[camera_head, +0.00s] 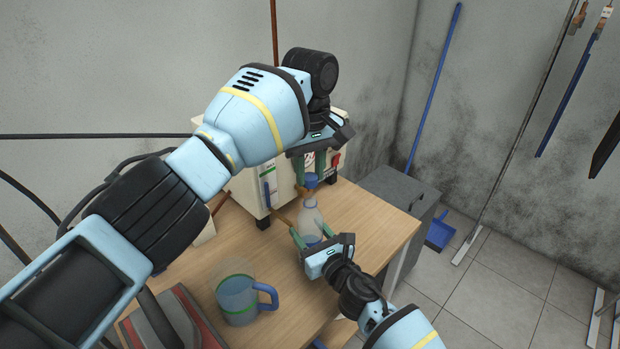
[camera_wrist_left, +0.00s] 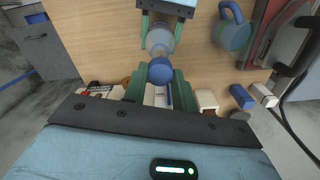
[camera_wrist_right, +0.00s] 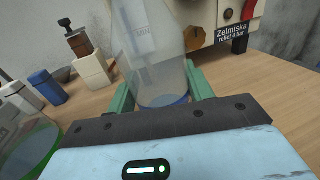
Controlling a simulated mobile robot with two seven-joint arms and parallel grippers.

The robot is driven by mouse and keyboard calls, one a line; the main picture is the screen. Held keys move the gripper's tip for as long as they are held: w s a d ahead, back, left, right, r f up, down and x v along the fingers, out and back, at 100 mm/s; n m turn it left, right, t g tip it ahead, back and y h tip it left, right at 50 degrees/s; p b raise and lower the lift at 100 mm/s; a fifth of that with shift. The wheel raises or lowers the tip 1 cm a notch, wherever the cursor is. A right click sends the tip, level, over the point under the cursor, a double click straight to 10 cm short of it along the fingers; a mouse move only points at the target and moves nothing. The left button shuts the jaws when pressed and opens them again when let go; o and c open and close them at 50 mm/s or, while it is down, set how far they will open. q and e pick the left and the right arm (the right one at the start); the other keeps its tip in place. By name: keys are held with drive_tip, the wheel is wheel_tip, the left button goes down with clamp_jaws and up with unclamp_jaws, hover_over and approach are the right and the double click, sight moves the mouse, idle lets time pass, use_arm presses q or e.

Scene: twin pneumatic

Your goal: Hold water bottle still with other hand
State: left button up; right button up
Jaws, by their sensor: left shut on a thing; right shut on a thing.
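The water bottle (camera_head: 311,217) is a clear plastic bottle with a blue cap (camera_head: 311,180), standing upright on the wooden table. My right gripper (camera_head: 309,241) is shut on its lower body; the right wrist view shows the bottle (camera_wrist_right: 155,50) between the green fingers. My left gripper (camera_head: 309,166) comes from above and is shut on the blue cap. In the left wrist view the cap (camera_wrist_left: 160,71) sits between the green fingers, with the bottle (camera_wrist_left: 159,38) beyond it. The upper part of the cap is partly hidden by the left fingers in the head view.
A jug with a blue handle (camera_head: 237,298) stands left of the bottle on the table (camera_head: 365,222). A cream machine (camera_head: 245,190) is behind it. Small blue and white blocks (camera_wrist_right: 47,86) stand beyond the bottle. A grey cabinet (camera_head: 385,187) is beside the table.

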use_arm(q)
drive_tip(key=shift+f, duration=0.7)
drive_tip(key=shift+f, duration=0.1)
drive_tip(key=shift+f, duration=0.8)
drive_tip(key=shift+f, duration=0.55)
